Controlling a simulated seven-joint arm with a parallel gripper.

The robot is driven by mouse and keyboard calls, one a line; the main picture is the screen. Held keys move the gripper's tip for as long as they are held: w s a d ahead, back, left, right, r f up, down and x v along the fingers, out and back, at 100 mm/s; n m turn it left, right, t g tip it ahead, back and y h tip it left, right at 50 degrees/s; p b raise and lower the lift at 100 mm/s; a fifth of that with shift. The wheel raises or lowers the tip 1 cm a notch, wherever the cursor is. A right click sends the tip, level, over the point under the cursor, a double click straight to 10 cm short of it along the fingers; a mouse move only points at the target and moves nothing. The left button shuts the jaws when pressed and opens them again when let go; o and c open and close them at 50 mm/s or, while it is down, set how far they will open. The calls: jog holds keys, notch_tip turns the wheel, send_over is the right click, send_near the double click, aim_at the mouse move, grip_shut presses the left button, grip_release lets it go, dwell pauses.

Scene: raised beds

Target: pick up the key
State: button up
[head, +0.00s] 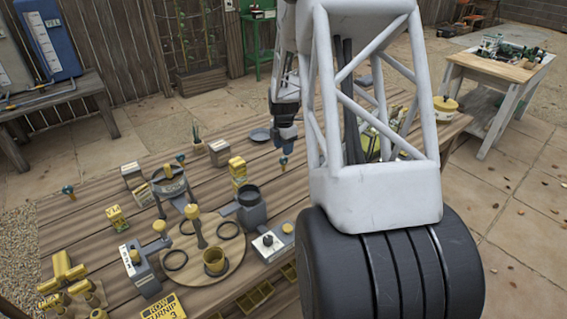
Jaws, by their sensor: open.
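My gripper (285,143) hangs above the far middle part of the wooden table (85,225), pointing down. Its jaws look small and dark, and I see nothing held in them. A small teal piece (284,161) shows just under the fingertips; I cannot tell whether it stands on the table or touches them. A similar teal-topped piece (68,190) stands near the table's left edge. I cannot make out any thing that is clearly the key.
A yellow sign (163,308) is at the front edge. The left table area has bare planks.

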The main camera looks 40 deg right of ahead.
aim_at(284, 159)
jog(key=shift+f, duration=0.5)
jog(key=shift+f, duration=2.6)
grip_shut()
